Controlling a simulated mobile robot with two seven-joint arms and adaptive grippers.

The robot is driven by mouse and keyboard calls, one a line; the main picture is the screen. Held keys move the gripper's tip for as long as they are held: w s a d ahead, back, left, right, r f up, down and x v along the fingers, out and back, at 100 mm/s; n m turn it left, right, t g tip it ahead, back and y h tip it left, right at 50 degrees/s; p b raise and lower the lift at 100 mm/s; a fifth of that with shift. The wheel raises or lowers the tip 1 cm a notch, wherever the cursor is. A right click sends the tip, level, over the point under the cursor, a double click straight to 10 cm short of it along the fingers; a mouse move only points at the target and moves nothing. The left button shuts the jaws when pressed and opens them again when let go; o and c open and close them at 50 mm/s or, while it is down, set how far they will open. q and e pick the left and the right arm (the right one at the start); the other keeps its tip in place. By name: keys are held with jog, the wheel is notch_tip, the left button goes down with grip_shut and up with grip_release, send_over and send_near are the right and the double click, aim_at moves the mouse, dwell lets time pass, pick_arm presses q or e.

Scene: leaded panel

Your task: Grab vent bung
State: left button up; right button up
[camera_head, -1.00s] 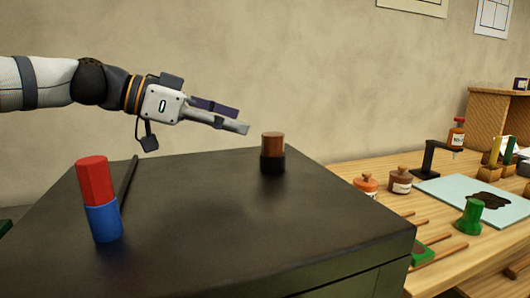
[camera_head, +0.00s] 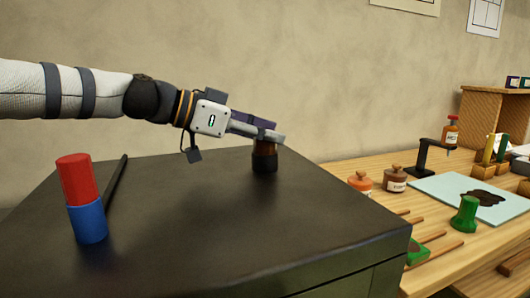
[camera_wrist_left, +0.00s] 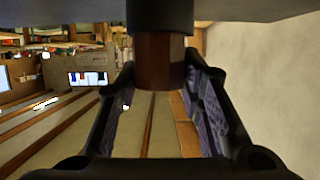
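A brown faceted plug with a black lower part (camera_head: 264,163) stands upright near the far right edge of the dark cabinet top. A red plug with a blue lower part (camera_head: 85,220) stands at the front left. No label shows which one is the vent bung. My left gripper (camera_head: 268,137) is at the brown plug's upper part, hiding some of it. In the left wrist view, which is upside down, the brown part (camera_wrist_left: 160,62) lies between the open fingertips. A firm grip does not show. My right gripper is not in view.
The dark cabinet top (camera_head: 200,220) is clear between the two plugs. A thin black rod (camera_head: 115,183) lies behind the red one. On the right, a wooden bench holds jars (camera_head: 396,180), a pale blue mat (camera_head: 430,186) and a green piece (camera_head: 466,214).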

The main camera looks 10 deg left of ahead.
pick_arm(q)
notch_tip(320, 180, up, 3)
jog(key=shift+r, duration=0.1)
jog(key=s+a+r+p, duration=0.2)
jog(key=s+r, duration=0.7)
jog(key=s, duration=0.4)
jog(key=shift+s+a+r, duration=0.35)
jog(key=shift+a, duration=0.05)
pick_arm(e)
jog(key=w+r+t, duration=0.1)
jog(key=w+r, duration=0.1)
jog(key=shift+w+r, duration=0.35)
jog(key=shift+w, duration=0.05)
